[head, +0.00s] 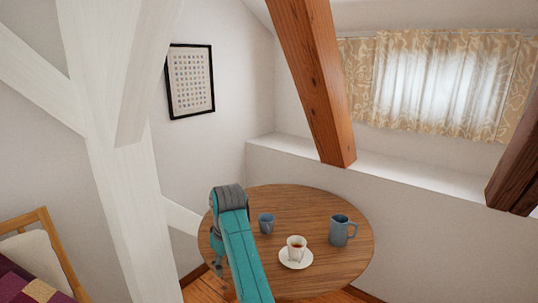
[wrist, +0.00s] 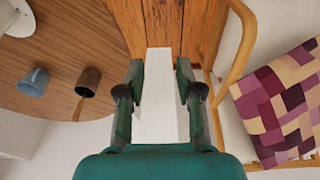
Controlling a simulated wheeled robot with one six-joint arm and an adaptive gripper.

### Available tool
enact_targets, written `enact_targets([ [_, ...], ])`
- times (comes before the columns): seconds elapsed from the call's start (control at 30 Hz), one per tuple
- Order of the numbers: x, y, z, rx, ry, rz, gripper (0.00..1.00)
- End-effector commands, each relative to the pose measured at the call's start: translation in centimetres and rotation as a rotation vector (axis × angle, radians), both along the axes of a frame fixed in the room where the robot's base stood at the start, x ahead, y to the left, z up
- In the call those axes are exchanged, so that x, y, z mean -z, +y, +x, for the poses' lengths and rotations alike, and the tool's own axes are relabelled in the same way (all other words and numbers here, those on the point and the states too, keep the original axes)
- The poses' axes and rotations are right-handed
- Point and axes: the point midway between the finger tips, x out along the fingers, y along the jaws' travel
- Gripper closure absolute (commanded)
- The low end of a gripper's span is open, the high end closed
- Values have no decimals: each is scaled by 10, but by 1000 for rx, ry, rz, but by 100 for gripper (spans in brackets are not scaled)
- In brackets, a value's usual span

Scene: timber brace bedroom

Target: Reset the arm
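My gripper (wrist: 161,78) shows in the wrist view with its two fingers apart. Nothing appears held between them; a white timber surface shows beyond the gap. In the head view my teal arm reaches over the near left part of the round wooden table (head: 335,205), and the gripper end is largely hidden behind the arm at the table's left edge. In the wrist view the table (wrist: 75,30) lies to the left of the fingers, clear of them.
A white post (head: 118,190) rises at left. A chair with a patchwork cushion (wrist: 285,100) is right in the wrist view.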

Motion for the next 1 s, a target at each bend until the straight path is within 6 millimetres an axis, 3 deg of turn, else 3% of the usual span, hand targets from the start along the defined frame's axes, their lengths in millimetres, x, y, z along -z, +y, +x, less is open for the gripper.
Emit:
enact_targets([
  [0.27, 39, -11, -2, 33, -31, 15, 64],
  [0.47, 81, -25, -7, 69, -66, 33, 64],
  [0.67, 144, -50, -21, 130, -123, 60, 64],
  [0.8, 195, -74, -41, 184, -179, 87, 64],
  [1.0, 255, -109, -78, 260, -260, 126, 64],
])
